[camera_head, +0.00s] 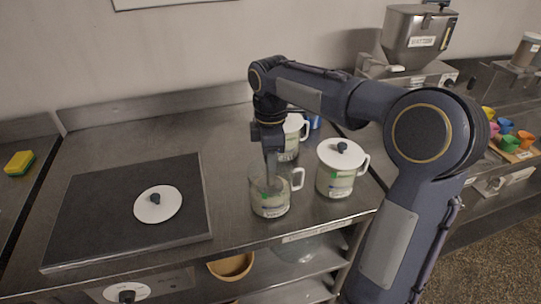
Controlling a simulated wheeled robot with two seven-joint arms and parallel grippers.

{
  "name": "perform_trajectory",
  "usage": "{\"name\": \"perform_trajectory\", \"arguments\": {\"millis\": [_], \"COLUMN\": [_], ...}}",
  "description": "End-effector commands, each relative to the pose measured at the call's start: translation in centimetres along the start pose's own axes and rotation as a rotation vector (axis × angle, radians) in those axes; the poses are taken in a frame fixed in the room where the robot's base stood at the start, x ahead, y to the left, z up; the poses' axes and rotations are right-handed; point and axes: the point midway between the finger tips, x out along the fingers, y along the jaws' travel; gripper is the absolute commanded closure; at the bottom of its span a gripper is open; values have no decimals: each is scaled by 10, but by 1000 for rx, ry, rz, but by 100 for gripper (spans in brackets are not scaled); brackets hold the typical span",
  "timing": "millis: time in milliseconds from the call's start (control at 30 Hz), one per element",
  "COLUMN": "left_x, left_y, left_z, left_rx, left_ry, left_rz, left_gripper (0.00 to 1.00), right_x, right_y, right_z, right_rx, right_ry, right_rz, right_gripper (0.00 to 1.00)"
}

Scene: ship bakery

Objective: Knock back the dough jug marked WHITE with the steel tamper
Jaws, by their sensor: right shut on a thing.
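An open clear jug (269,203) with pale dough low inside stands on the steel counter, its handle to the right. My right gripper (270,150) points straight down above this jug's mouth. It is shut on the steel tamper (271,172), whose lower part reaches down inside the jug. Whether the tamper touches the dough is hard to tell. A white lid (169,208) with a dark knob lies on the dark slab to the left. Two lidded jugs stand close by, one at the right (335,184) and one behind (290,150). The jugs' writing is too small to read. My left gripper is out of view.
The dark slab (90,215) covers the counter's left part. A steel hopper machine (418,40) stands at the back right, with coloured cups (508,142) beyond. A yellow-green sponge (18,163) lies far left. A wooden bowl (231,267) sits on the shelf below.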

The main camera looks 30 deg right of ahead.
Motion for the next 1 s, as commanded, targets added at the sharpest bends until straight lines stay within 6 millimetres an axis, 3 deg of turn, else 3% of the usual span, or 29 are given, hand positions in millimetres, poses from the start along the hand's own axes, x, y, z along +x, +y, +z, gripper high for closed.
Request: {"name": "perform_trajectory", "arguments": {"millis": [1000], "left_x": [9], "left_y": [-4], "left_z": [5], "left_rx": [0], "left_ry": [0], "left_rz": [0], "left_gripper": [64], "right_x": [18], "right_y": [0], "right_z": [0], "right_rx": [0], "right_ry": [-1], "right_rz": [-2], "right_gripper": [94]}}
